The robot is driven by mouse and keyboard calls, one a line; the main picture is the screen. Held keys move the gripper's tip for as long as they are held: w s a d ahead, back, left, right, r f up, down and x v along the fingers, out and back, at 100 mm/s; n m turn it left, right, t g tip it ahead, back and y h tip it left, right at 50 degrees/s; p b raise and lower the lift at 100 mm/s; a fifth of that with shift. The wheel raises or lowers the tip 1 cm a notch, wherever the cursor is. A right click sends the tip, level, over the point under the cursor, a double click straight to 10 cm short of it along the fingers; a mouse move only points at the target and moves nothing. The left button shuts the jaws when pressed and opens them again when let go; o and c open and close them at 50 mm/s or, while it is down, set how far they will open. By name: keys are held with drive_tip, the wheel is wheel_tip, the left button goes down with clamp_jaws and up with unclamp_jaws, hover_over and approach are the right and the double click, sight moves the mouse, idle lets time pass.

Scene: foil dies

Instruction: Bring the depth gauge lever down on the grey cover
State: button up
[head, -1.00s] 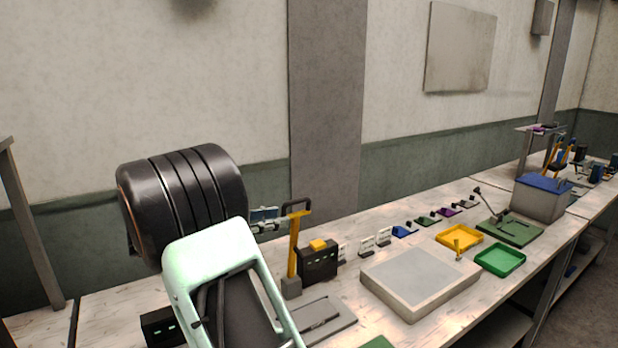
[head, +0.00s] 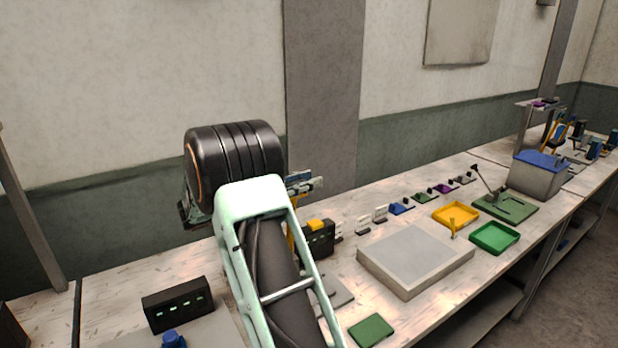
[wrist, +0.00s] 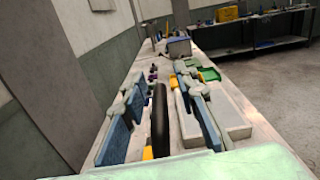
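My gripper (head: 303,184) is in front of the orange post (head: 291,243) at the bench's left part, mostly hidden behind my arm in the head view. In the wrist view my gripper (wrist: 165,85) has its blue-padded fingers spread. A black upright bar (wrist: 160,122) shows between them, with gaps at both sides. A tilted lever with a dark knob (head: 486,180) stands raised on a green base (head: 518,210) at the right. A flat grey-topped block (head: 415,252) lies mid-bench. I cannot tell which part is the depth gauge or its cover.
A yellow tray (head: 447,222) and a green tray (head: 486,245) lie right of the block. A grey box with a blue lid (head: 541,160) stands farther right. A black box (head: 178,304) and a green plate (head: 371,331) lie near the front. Small coloured pieces line the back.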

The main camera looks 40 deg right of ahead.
drive_tip(key=shift+d, duration=0.4)
drive_tip(key=shift+c, duration=0.3)
clamp_jaws()
